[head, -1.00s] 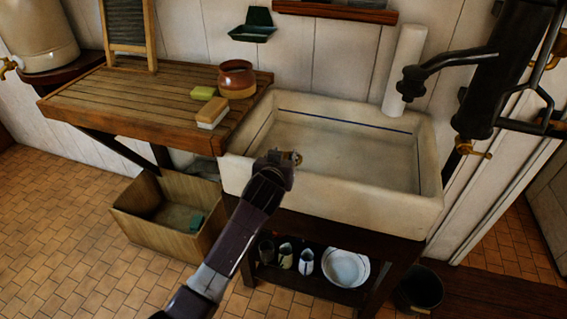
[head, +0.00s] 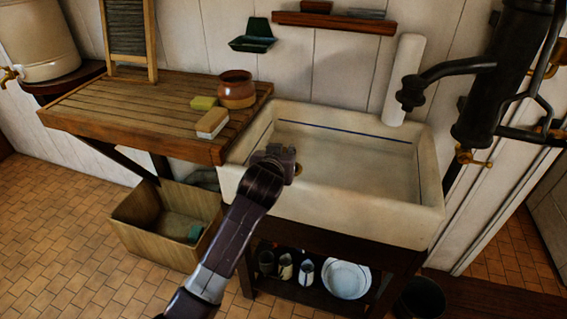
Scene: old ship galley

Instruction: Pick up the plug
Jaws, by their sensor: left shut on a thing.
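My left gripper (head: 282,154) is over the left part of the white sink (head: 350,215), above the basin floor. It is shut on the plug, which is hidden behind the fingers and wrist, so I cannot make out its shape. My right gripper is not in view.
Left of the sink, a slatted wooden drainboard (head: 120,108) bears a brown pot (head: 237,92), a sponge (head: 204,103) and a brush-like block (head: 212,123). A black pump (head: 480,100) stands at the right. The basin's right half is clear.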

